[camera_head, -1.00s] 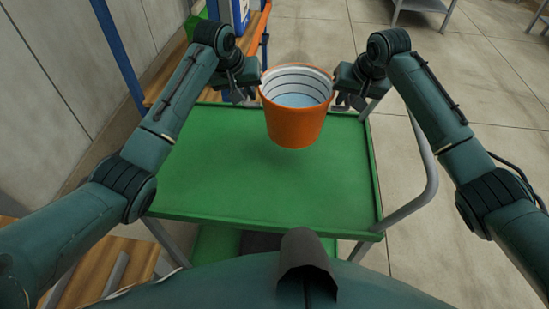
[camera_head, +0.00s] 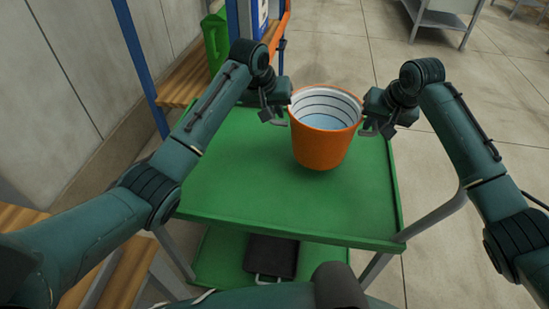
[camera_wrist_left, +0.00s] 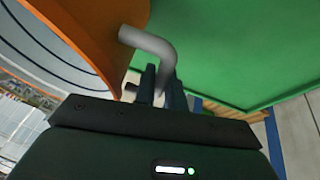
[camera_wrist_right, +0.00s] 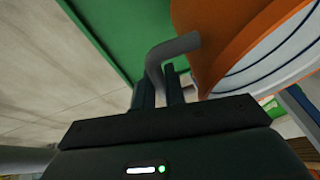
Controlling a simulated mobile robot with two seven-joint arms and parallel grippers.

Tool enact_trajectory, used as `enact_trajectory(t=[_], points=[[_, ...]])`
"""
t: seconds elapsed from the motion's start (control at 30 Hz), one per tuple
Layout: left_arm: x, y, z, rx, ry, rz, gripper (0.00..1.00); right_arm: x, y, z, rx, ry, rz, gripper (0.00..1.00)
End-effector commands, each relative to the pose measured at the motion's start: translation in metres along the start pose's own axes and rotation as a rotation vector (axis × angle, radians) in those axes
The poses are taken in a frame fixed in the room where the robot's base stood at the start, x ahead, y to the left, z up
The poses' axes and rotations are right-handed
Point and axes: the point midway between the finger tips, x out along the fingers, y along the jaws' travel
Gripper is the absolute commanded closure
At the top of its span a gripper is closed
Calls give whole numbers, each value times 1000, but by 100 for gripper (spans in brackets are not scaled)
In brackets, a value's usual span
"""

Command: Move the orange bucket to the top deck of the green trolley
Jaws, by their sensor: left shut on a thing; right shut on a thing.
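The orange bucket (camera_head: 320,148) is upright, with a pale ringed inside and a bluish bottom. My left gripper (camera_head: 277,117) is shut on the grey handle (camera_wrist_left: 152,45) at its left side, and my right gripper (camera_head: 374,127) is shut on the grey handle (camera_wrist_right: 172,47) at its right side. The bucket is over the far-middle part of the green trolley's top deck (camera_head: 250,195). I cannot tell whether its base touches the deck. The bucket's orange wall also fills part of the left wrist view (camera_wrist_left: 85,35) and the right wrist view (camera_wrist_right: 225,40).
The top deck is bare around the bucket. A dark tray (camera_head: 270,257) lies on the trolley's lower deck. A blue-framed rack with wooden shelves (camera_head: 185,82) and a green can (camera_head: 215,40) stands behind left. A grey table (camera_head: 440,18) stands at the back right, with open floor before it.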

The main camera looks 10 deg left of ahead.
Motion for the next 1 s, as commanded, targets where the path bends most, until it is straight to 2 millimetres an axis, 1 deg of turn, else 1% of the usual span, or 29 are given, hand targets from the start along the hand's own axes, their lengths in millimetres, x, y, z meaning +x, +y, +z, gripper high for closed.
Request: enact_trajectory(t=[0.17, 0.37, 1.0], points=[[1, -1, -1, -1, 5, -1, 100, 1, 1, -1, 1, 4, 1, 100], [7, -3, 2, -1, 5, -1, 100, 8, 3, 2, 1, 4, 1, 100], [41, -10, 16, -1, 5, -1, 100, 41, 10, 16, 1, 4, 1, 100]])
